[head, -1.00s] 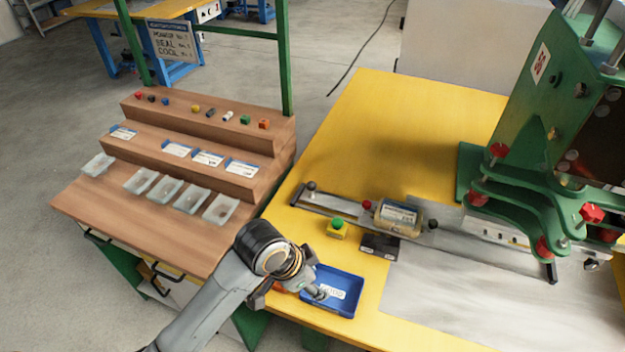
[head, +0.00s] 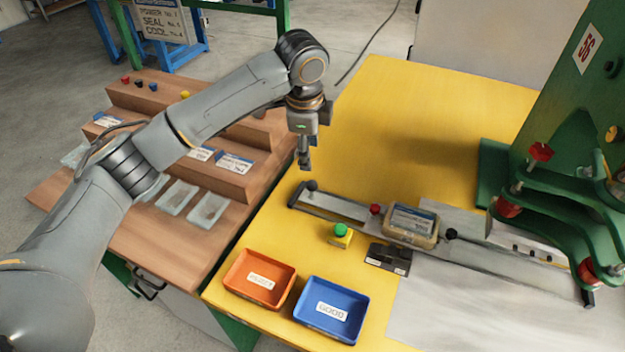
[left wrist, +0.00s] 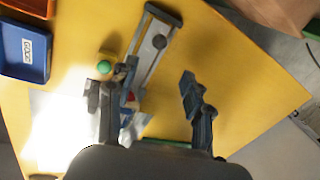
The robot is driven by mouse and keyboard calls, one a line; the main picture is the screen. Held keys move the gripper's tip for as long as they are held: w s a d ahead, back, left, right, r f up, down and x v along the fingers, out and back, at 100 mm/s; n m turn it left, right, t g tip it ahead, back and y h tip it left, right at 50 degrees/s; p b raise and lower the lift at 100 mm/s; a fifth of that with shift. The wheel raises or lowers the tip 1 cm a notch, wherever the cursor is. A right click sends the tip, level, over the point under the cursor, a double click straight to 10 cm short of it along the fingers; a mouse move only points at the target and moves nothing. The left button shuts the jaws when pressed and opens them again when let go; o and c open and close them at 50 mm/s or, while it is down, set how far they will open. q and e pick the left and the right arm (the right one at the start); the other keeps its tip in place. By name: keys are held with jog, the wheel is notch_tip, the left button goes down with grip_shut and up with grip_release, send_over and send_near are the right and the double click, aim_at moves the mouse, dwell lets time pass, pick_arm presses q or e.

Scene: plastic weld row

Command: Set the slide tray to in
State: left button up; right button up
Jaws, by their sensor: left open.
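The slide tray (head: 411,225) is a tan, box-like carrier with a labelled top. It sits on a grey rail (head: 340,206), outside the green press, with a red knob (head: 376,209) on its left and a black knob (head: 451,234) on its right. My left gripper (head: 305,165) points down near the rail's left end, apart from the tray. In the left wrist view the left gripper (left wrist: 142,84) is open and empty, with the rail (left wrist: 152,50) beyond its fingers. The tray there is mostly hidden behind a finger. My right gripper is not in view.
The green press (head: 560,150) stands at the right with red knobs. A green button (head: 341,230) on a yellow box sits in front of the rail. An orange bin (head: 259,278) and a blue bin (head: 332,310) stand at the front. The yellow table behind the rail is clear.

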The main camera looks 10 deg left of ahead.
aim_at(312, 182)
pick_arm(q)
jog(key=f, duration=0.4)
jog(key=w+f, duration=0.1)
jog(key=f, duration=0.3)
jog(key=w+f, duration=0.1)
jog(key=f, duration=0.3)
jog(key=shift+w+f, duration=0.15)
jog(key=shift+f, duration=0.1)
jog(key=shift+c, duration=0.4)
grip_shut()
